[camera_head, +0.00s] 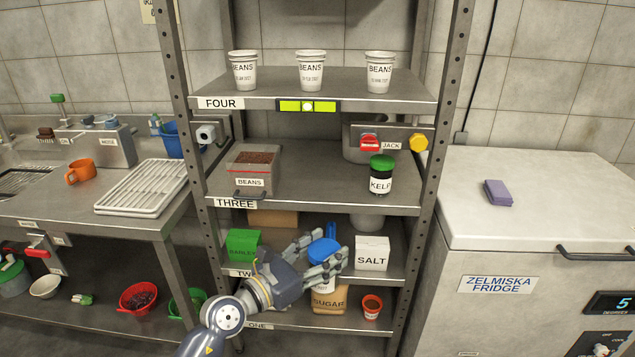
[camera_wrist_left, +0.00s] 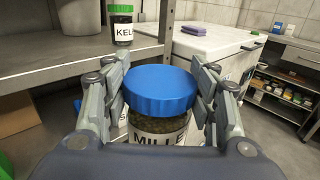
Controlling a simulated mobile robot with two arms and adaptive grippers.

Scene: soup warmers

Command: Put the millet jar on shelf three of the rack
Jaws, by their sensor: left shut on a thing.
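The millet jar (camera_wrist_left: 158,125) has a blue lid and a white label reading "MILLE"; in the head view its blue lid (camera_head: 322,251) shows between my fingers. My left gripper (camera_head: 325,255) is shut on the jar, with fingers on both sides of it (camera_wrist_left: 160,98). It is in front of the rack, at about the height of shelf two in the picture. Shelf three (camera_head: 310,190) of the rack is above it and holds a grey beans container (camera_head: 252,170) at the left and a green-lidded kelp jar (camera_head: 380,176) at the right. My right gripper is not in view.
The middle of shelf three is clear between the beans container and the kelp jar. Shelf two holds a green barley box (camera_head: 243,242) and a white salt box (camera_head: 372,252). Several beans cups stand on shelf four (camera_head: 350,85). The rack's posts (camera_head: 432,150) flank the shelves.

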